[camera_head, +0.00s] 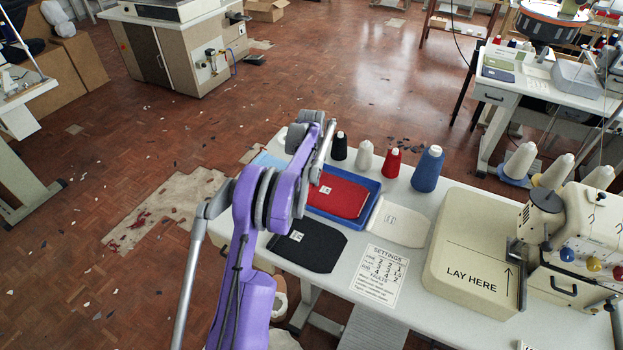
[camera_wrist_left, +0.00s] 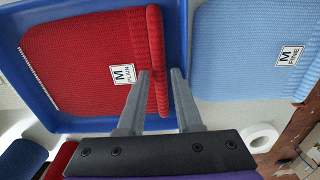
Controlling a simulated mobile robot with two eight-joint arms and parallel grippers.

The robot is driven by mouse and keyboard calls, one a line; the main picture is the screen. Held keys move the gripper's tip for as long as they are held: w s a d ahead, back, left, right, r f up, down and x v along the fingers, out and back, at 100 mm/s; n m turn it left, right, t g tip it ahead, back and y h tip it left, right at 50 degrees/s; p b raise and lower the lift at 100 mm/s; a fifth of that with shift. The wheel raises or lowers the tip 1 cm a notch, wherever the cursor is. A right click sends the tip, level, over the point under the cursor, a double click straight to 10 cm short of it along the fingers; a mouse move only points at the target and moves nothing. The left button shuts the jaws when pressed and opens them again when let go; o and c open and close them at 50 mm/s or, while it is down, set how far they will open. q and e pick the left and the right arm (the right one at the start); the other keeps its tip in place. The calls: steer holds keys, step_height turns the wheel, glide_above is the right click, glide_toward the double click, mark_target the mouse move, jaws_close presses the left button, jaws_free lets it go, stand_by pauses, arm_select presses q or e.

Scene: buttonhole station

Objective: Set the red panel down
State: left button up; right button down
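The red panel (camera_head: 340,195) lies in the blue tray (camera_head: 372,207) on the white table, partly hidden by my left arm in the head view. In the left wrist view the red panel (camera_wrist_left: 85,62) bears a label reading "M PLAIN" and has a ribbed band along its right edge. My left gripper (camera_wrist_left: 162,73) is over that edge; its two fingers stand apart with the band between them. I cannot tell whether both fingers press on it. My arm hides these fingers in the head view. My right gripper is in neither view.
A light-blue panel (camera_wrist_left: 245,50) lies beside the tray. A black panel (camera_head: 308,245), a cream panel (camera_head: 398,223) and a settings sheet (camera_head: 380,276) lie nearby. Thread cones stand behind. A cream bed marked "LAY HERE" (camera_head: 470,245) is bare beside the machine (camera_head: 585,240).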

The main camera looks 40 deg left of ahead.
arm_select(q)
step_height(320, 180, up, 11)
steer(key=s+d+r+m+t, duration=0.1)
steer(key=d+r, duration=0.2)
steer(key=d, duration=0.4)
steer(key=s+d+r, duration=0.2)
steer(key=d, duration=0.5)
steer(key=s+d+f+m+t, duration=0.1)
steer(key=s+d+m+t, duration=0.15)
steer(key=s+d, duration=1.2)
steer(key=s+d+f+t, duration=0.2)
steer(key=s+d+f, duration=0.3)
steer(key=s+d, duration=0.2)
steer(key=shift+s+f, duration=0.35)
steer(key=shift+f, duration=0.05)
